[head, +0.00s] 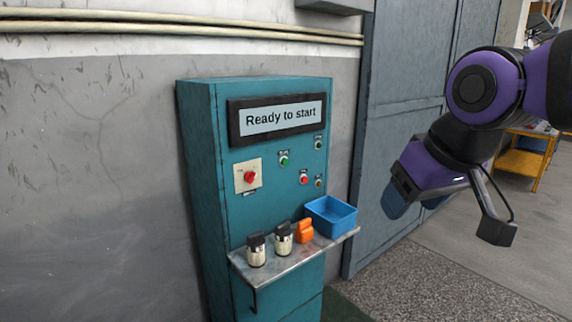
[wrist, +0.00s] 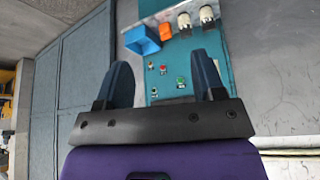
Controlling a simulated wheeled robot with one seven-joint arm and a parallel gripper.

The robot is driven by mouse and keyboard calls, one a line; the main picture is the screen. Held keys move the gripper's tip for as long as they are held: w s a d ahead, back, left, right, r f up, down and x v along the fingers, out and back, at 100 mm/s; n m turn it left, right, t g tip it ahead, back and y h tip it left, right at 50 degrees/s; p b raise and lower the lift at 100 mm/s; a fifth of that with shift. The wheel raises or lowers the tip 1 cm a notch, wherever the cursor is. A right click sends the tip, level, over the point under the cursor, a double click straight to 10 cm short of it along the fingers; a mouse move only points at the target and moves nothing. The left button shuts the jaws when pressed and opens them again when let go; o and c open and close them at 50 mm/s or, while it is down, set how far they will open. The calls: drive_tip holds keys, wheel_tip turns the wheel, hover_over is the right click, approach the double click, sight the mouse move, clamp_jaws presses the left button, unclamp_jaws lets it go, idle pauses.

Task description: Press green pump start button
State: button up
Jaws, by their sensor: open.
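The green pump start button (head: 284,161) is on the front of the teal cabinet (head: 226,195), below a screen (head: 282,117) reading "Ready to start". In the wrist view the green button (wrist: 181,84) shows between the fingers, nearer the right one, with the picture upside down. My gripper (head: 415,205) hangs to the right of the cabinet in the head view, apart from the panel. In the wrist view my gripper (wrist: 162,70) has its two dark blue fingers spread, open and empty.
A red button (head: 304,177) sits below right of the green one, and a red rotary switch (head: 250,176) sits left. A shelf (head: 284,264) juts out below, holding a blue bin (head: 331,216), an orange item (head: 304,232) and two dark-capped bottles (head: 256,251). Space before the buttons is clear.

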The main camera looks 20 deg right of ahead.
clamp_jaws()
idle(1.4)
